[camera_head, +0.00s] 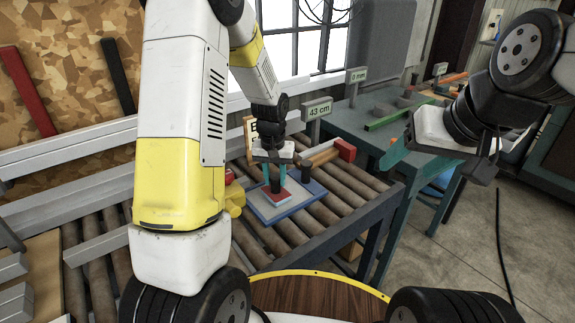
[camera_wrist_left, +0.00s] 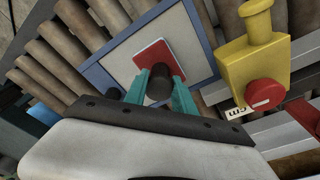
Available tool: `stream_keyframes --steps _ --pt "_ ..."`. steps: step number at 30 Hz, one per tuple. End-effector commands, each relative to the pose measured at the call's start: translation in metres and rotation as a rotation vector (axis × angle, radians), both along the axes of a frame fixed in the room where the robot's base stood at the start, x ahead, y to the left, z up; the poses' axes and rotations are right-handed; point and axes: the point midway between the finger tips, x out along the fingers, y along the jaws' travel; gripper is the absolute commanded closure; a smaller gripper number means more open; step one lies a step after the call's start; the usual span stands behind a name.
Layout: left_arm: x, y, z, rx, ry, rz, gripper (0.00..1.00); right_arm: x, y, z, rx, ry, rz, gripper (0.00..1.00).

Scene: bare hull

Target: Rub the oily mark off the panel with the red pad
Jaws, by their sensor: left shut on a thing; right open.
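The red pad (camera_head: 283,203) is a flat red block with a black knob handle. It also shows in the left wrist view (camera_wrist_left: 150,53), lying on or just over the panel. The panel (camera_head: 289,217) is pale grey with a blue frame and lies on the rollers; it also shows in the left wrist view (camera_wrist_left: 193,57). My left gripper (camera_head: 276,182) is shut on the knob, its teal fingers (camera_wrist_left: 160,88) on either side. I see no oily mark; the pad and gripper hide part of the panel. My right gripper (camera_head: 412,155) is open and empty, raised at the right.
A yellow block with a red knob (camera_wrist_left: 248,62) stands beside the panel. A red-headed mallet (camera_head: 327,155) and a dark cylinder (camera_head: 308,171) are behind it. The roller conveyor (camera_head: 345,205) is bare at the right. A teal table (camera_head: 375,115) holds several items.

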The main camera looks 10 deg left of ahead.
Motion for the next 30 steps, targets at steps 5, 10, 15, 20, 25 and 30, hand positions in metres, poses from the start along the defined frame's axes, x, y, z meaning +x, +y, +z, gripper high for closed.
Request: stream_keyframes --steps 5,10,15,20,25,30 --pt "-0.003 0.003 0.001 0.000 -0.001 0.001 1.00 0.000 0.000 0.000 0.000 0.000 0.000 0.35" --pt "-0.009 0.010 0.000 0.000 -0.001 0.003 1.00 0.000 0.000 0.000 0.000 0.000 0.000 0.35" --pt "-0.017 0.018 0.000 0.000 -0.002 0.001 1.00 0.000 0.000 0.000 0.000 0.000 0.000 0.35" --pt "-0.025 0.026 -0.001 0.000 -0.002 0.002 1.00 0.000 0.000 0.000 0.000 0.000 0.000 0.35" --pt "-0.025 0.026 -0.001 0.000 -0.002 0.001 1.00 0.000 0.000 0.000 0.000 0.000 0.000 0.35" --pt "-0.019 0.019 -0.002 0.000 -0.002 -0.001 1.00 0.000 0.000 0.000 0.000 0.000 0.000 0.35"
